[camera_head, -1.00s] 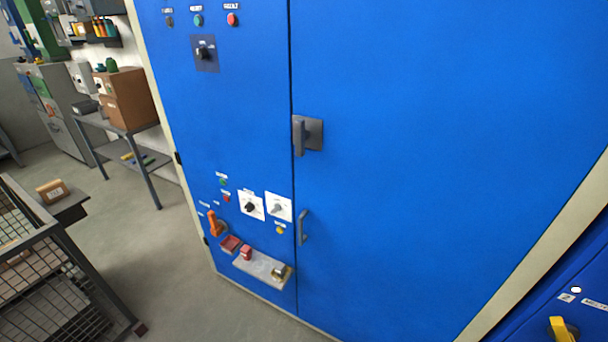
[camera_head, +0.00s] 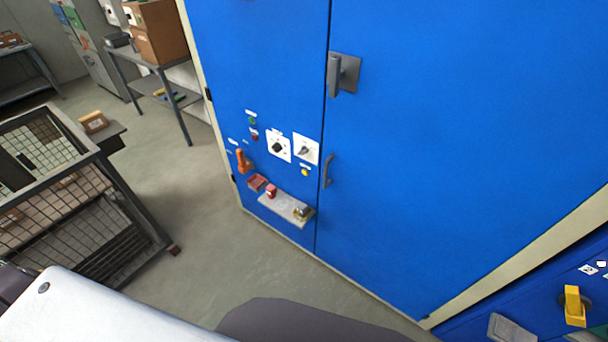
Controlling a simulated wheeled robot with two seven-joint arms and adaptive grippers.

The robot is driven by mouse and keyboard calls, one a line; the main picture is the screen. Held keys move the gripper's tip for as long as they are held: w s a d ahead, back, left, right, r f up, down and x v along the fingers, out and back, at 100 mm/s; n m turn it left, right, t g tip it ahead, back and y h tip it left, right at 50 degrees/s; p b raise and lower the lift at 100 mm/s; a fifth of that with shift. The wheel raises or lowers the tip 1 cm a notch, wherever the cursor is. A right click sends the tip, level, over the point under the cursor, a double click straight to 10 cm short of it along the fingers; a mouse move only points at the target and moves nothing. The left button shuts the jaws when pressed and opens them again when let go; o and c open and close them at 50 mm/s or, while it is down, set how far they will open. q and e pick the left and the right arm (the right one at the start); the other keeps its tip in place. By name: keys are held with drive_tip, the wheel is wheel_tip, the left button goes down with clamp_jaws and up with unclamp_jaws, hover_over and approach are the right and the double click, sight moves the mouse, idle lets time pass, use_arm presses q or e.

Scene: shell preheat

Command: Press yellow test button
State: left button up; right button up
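A small yellow button (camera_head: 305,172) sits on the blue cabinet's left door, under the right one of two white rotary-switch plates (camera_head: 306,149). A small label is just above it. A grey door handle (camera_head: 328,170) is close to its right, and a small shelf (camera_head: 280,205) is below it. Neither of my grippers is in view, so I cannot see whether they are open or shut. A pale surface and a dark rounded shape fill the bottom edge of the view.
A red padlock (camera_head: 271,191) and a brass-coloured one (camera_head: 301,212) are at the shelf. An orange handle (camera_head: 243,161) is to their left. A wire-mesh cart (camera_head: 128,185) stands at left. The floor (camera_head: 205,240) between cart and cabinet is clear.

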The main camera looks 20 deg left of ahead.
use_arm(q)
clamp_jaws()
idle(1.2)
